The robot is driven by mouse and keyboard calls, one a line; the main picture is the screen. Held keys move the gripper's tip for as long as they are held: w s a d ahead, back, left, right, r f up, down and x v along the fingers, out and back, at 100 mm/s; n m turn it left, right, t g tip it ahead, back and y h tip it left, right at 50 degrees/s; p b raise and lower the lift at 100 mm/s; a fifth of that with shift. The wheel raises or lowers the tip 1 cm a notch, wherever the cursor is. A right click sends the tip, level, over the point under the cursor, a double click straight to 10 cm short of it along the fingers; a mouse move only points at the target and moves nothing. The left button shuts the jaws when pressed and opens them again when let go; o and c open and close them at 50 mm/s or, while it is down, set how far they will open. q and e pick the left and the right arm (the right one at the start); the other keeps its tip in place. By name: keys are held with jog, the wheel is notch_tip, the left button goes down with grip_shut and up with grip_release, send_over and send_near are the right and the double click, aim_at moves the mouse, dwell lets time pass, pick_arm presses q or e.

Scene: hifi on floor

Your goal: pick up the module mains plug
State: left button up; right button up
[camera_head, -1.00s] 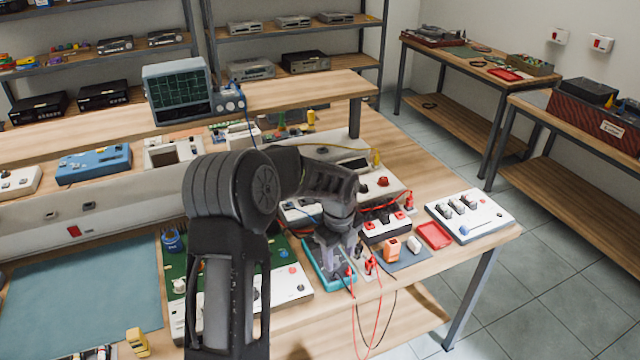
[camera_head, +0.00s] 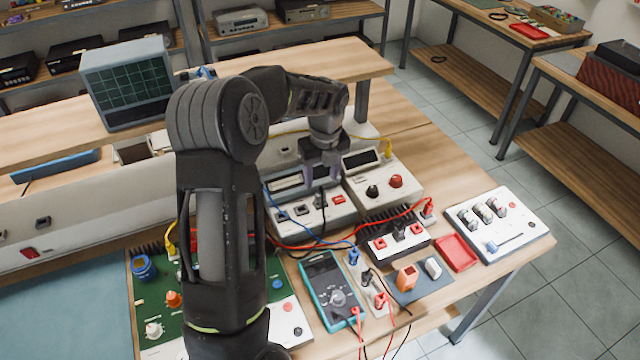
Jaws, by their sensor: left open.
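My left gripper (camera_head: 322,180) points down over the white instrument box (camera_head: 288,219) at the back of the bench. It is open, with its fingers just above the box's front panel. A small dark plug-like piece (camera_head: 320,201) with a black cord shows right below the fingers; I cannot tell for sure that it is the module mains plug, or whether the fingers touch it. A black finned module (camera_head: 380,246) with red sockets stands to the right and nearer. My right gripper is not in view.
A teal multimeter (camera_head: 325,282), a grey strip with plugs and leads (camera_head: 365,277), a red tray (camera_head: 457,252) and a white switch panel (camera_head: 505,225) crowd the bench. Red, blue and black leads cross below the gripper. An oscilloscope (camera_head: 125,88) stands on the shelf behind.

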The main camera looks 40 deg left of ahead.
aim_at(320, 193)
pick_arm(q)
jog(key=shift+s+d+r, duration=0.1)
jog(key=shift+s+d, duration=0.05)
jog(key=shift+a+f+b, duration=0.2)
jog(key=shift+f+b, duration=0.7)
jog(key=shift+f, duration=0.45)
jog(key=f+b, duration=0.2)
jog(key=f, duration=0.1)
jog(key=f+b, duration=0.2)
jog(key=shift+w+a+f, duration=0.15)
jog(key=shift+w+a, duration=0.1)
jog(key=shift+w, duration=0.1)
grip_shut()
